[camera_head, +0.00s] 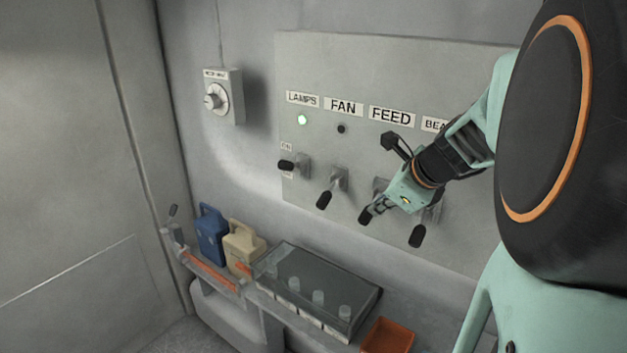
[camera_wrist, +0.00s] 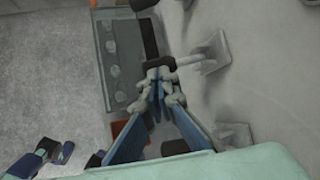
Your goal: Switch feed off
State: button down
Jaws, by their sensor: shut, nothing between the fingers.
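The grey wall panel (camera_head: 300,70) carries a row of levers under labels LAMPS, FAN, FEED (camera_head: 391,116) and a partly covered one. My gripper (camera_head: 372,208) is shut at the feed lever. The feed lever's black grip (camera_head: 365,216) shows just beyond the fingertips, pointing out and down much like the fan lever (camera_head: 324,200). In the wrist view the feed lever's grey shaft (camera_wrist: 192,59) runs from its mount to the dark grip against my fingertips (camera_wrist: 160,75); actual contact is unclear. The feed indicator is hidden behind my wrist.
The lamps lever (camera_head: 287,165) sits higher, under a lit green light (camera_head: 302,119); the fan light (camera_head: 341,128) is dark. A fourth lever (camera_head: 416,236) is close on the right. Below stand a clear-lidded case (camera_head: 315,285), an orange bin (camera_head: 388,337) and blue and beige jugs (camera_head: 212,232).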

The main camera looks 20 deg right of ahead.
aim_at(370, 218)
jog(key=shift+w+f+b, duration=0.3)
jog(key=shift+w+f, duration=0.15)
jog(key=shift+f, duration=0.15)
jog(key=shift+a, duration=0.1)
jog(key=shift+w+a+f+b, duration=0.15)
jog(key=shift+f+b, duration=0.2)
jog(key=shift+f, duration=0.55)
